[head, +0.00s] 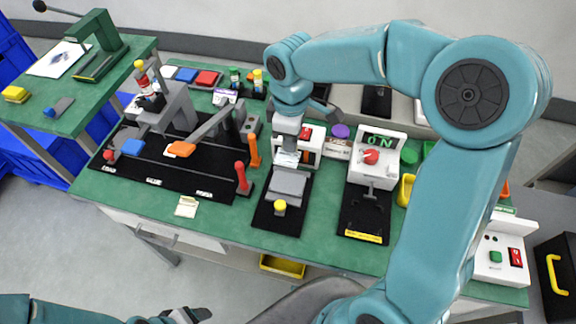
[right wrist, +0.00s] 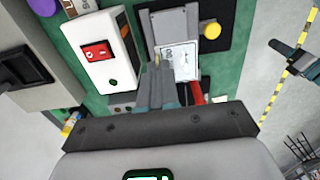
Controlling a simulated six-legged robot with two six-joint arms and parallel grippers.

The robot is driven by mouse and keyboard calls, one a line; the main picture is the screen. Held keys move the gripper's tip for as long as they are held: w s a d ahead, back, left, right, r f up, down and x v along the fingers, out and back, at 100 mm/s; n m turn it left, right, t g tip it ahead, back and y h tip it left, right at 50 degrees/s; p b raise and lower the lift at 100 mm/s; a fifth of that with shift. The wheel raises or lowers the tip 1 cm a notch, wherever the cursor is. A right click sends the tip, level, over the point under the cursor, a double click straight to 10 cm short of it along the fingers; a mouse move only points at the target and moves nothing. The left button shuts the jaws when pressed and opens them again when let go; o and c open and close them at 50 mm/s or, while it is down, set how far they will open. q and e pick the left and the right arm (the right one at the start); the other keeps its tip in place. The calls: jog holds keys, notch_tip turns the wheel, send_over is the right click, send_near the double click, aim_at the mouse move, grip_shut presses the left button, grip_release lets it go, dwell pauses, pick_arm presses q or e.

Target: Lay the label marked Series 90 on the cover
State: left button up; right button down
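My right gripper (head: 287,160) is over the far end of the grey cover (head: 289,184), which lies on a black base and has a yellow knob at its near end. In the right wrist view the fingers (right wrist: 158,68) look closed on the edge of a white label (right wrist: 180,60) with dark print, partly hidden by them. The print seems to include "90" but is small. The label is over the grey cover (right wrist: 172,22); I cannot tell whether it touches. My left gripper (head: 186,315) is at the bottom left edge of the head view, away from the table, only partly shown.
A white box with a red switch (head: 306,134) stands just behind the cover. Red and orange upright levers (head: 243,178) stand to the left. A small cream card (head: 186,206) lies near the front edge.

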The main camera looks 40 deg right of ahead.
send_over(290, 175)
jog(key=f, duration=0.5)
jog(key=shift+s+f, duration=0.2)
jog(key=shift+f, duration=0.25)
notch_tip(290, 175, down, 4)
jog(key=shift+w, duration=0.15)
jog(key=shift+f, duration=0.2)
jog(key=shift+r, duration=0.1)
jog(key=shift+f+b, duration=0.25)
jog(key=shift+b, duration=0.15)
jog(key=c, duration=1.4)
grip_release()
jog(key=shift+r, duration=0.1)
